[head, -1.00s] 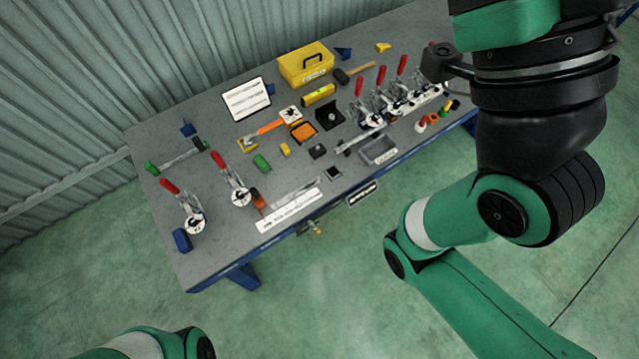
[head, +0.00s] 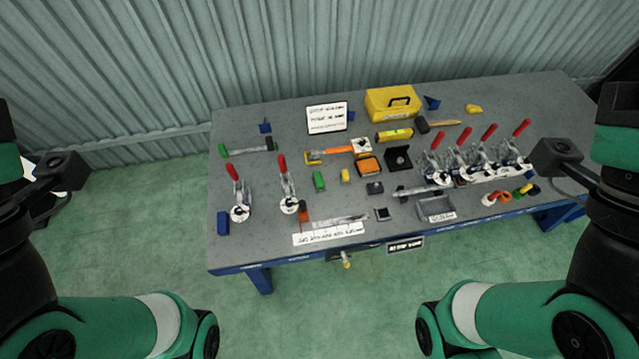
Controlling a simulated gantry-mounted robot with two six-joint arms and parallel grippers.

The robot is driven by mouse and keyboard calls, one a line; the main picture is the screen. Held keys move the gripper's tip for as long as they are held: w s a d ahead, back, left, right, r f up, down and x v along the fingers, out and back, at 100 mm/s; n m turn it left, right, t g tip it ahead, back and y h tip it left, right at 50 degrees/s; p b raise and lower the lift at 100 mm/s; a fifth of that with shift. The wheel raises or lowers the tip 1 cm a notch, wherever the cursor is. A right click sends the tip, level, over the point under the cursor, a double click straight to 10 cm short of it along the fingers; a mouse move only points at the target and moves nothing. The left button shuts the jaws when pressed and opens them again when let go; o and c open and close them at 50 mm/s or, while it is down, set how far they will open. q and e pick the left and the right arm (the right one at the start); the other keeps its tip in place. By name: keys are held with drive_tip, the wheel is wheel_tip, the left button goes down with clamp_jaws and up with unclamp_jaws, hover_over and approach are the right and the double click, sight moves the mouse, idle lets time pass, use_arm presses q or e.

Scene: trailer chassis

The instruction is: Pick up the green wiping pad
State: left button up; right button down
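A small green block, which looks like the green wiping pad (head: 319,181), lies on the grey workbench (head: 262,222). It sits left of a small yellow block (head: 345,176) and below an orange-handled tool (head: 337,152). Nothing covers it. My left arm shows at the left edge and my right arm at the right edge, both well clear of the bench objects. The fingers of both grippers are out of the picture.
Red-handled toggle clamps stand left (head: 287,186) and right (head: 487,150) on the bench. An orange-and-black box (head: 368,166), a black open case (head: 398,158), a grey tray (head: 436,208) and a yellow toolbox (head: 393,104) lie around. A corrugated wall rises behind.

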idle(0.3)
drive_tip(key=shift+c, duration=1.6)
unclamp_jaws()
